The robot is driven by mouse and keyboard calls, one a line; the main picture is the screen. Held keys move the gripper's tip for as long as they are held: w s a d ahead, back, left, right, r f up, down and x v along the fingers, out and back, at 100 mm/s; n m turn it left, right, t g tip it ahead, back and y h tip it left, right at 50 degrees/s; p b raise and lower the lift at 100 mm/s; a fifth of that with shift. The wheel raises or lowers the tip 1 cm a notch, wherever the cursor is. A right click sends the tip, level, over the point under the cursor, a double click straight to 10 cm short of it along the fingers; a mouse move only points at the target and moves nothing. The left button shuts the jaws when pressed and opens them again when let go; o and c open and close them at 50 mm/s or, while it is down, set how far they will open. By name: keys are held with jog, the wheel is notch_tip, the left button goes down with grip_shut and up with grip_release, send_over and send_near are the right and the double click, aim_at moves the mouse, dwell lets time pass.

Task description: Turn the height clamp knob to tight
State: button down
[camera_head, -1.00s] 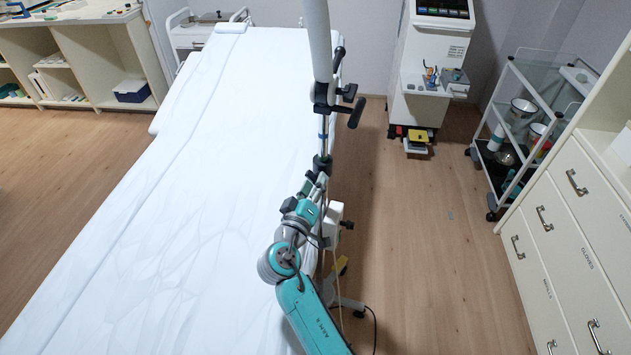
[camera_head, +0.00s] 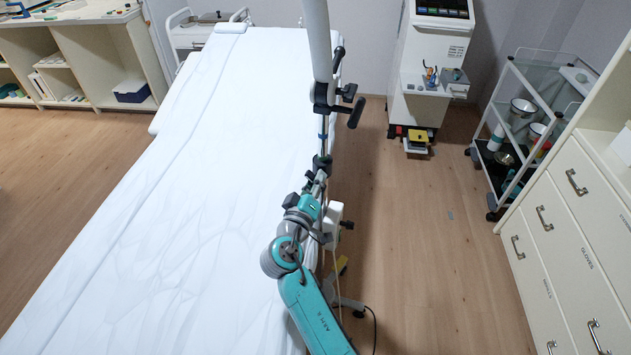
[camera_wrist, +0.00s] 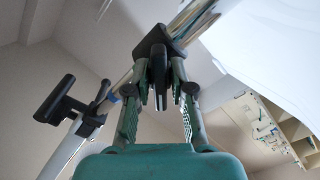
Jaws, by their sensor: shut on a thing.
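In the wrist view a black clamp block (camera_wrist: 160,40) sits around a shiny metal pole (camera_wrist: 198,18). A dark knob (camera_wrist: 158,66) sticks out from the block toward me, between the two fingers of my gripper (camera_wrist: 160,92). My gripper is shut on this knob, one finger on each side. In the head view the same black clamp (camera_head: 322,164) is low on the pole beside the couch, with my gripper (camera_head: 316,183) reaching up to it from below; the knob is hidden there. No tight or loose marking is legible.
The white couch (camera_head: 190,190) lies left of the pole. Higher up the pole is another black clamp with a handle (camera_head: 355,112), also in the wrist view (camera_wrist: 60,100). A white machine (camera_head: 425,70) and a trolley (camera_head: 500,150) stand right, with bare floor between.

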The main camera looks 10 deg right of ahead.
jog(key=n, duration=0.4)
jog(key=shift+n, duration=2.3)
jog(key=c, duration=1)
grip_release()
jog(key=v, duration=1.2)
jog(key=shift+f, duration=0.1)
